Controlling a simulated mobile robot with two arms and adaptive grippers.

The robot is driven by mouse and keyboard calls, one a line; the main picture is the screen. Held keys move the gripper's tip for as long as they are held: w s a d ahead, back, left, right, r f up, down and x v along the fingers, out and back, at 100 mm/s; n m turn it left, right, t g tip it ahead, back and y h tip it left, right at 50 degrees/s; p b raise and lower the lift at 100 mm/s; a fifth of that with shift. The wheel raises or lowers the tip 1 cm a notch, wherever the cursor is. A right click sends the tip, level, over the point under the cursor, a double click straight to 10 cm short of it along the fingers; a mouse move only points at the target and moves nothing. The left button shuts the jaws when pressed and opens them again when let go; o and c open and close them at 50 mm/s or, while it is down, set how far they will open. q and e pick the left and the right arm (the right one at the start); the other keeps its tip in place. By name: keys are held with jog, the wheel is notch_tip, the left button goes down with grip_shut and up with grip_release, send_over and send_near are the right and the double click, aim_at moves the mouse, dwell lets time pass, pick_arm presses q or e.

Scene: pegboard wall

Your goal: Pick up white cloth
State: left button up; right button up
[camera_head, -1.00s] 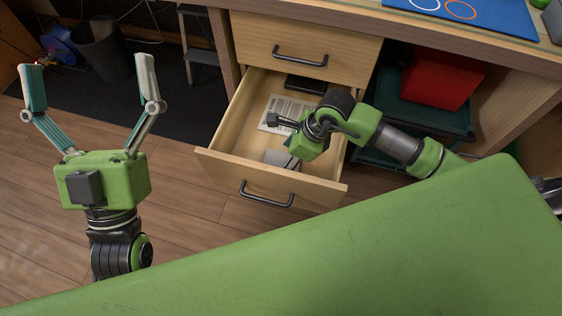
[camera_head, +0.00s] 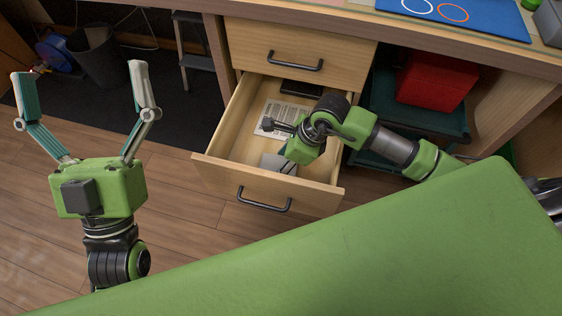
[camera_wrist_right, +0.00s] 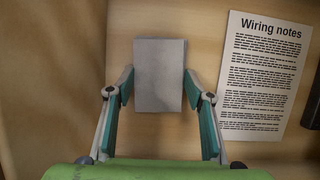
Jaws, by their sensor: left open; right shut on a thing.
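The white cloth (camera_wrist_right: 160,75) looks like a flat, light grey-white rectangle in the right wrist view. In the head view, part of it (camera_head: 270,161) shows inside the open drawer (camera_head: 235,128), near its front. My right gripper (camera_wrist_right: 158,88) reaches down into the drawer and is shut on the cloth, with a finger against each side edge. In the head view my right arm hides part of the cloth and the right fingertips. My left gripper (camera_head: 75,88) is open and empty above the floor, left of the drawer.
A printed "Wiring notes" sheet (camera_wrist_right: 265,75) lies beside the cloth on the drawer floor. A dark item (camera_head: 301,88) is at the drawer's back. A closed drawer (camera_head: 255,50) is above. A red box (camera_head: 437,82) sits on the right.

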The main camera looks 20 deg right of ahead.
notch_tip(320, 180, up, 5)
jog(key=shift+f+p, duration=0.2)
jog(key=shift+p, duration=0.65)
pick_arm(q)
jog(key=w+f+g+y, duration=0.1)
jog(key=w+f+g, duration=0.1)
jog(key=f, duration=0.3)
jog(key=w+f+g+y+p, duration=0.1)
jog(key=w+f+g, duration=0.1)
jog(key=f, duration=0.3)
jog(key=w+f+g+y, duration=0.1)
jog(key=w+f+g, duration=0.1)
jog(key=f+g, duration=0.2)
jog(key=shift+a+f, duration=0.2)
jog(key=shift+f, duration=0.4)
pick_arm(e)
jog(key=shift+r, duration=2.55)
